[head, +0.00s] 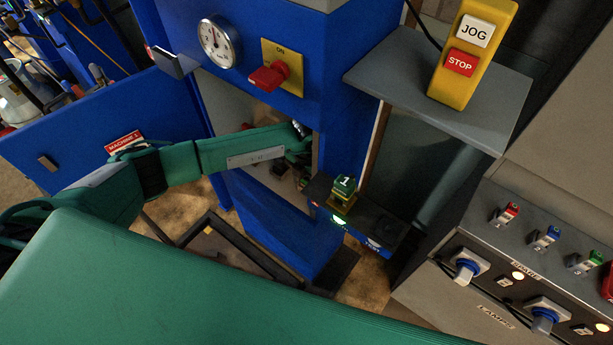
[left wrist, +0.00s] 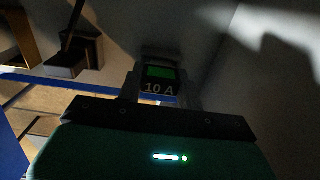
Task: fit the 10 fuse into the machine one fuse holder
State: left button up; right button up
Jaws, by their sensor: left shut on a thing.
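My left gripper (head: 300,160) reaches into the open cabinet of the blue machine (head: 275,215); its tips are mostly hidden in shadow in the head view. I cannot make out the fuse holder clearly. My right gripper is out of view.
The blue door (head: 80,130) with a red "MACHINE 1" label hangs open at left. A red switch (head: 268,77) and gauge (head: 220,43) sit above the opening. A tester (head: 375,232) with a green block (head: 344,187) marked 1 stands right. A grey shelf (head: 400,85) juts out.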

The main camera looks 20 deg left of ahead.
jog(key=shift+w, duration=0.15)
pick_arm(q)
jog(key=shift+f, duration=0.15)
jog(key=o, duration=0.8)
jog(key=shift+o, duration=1.3)
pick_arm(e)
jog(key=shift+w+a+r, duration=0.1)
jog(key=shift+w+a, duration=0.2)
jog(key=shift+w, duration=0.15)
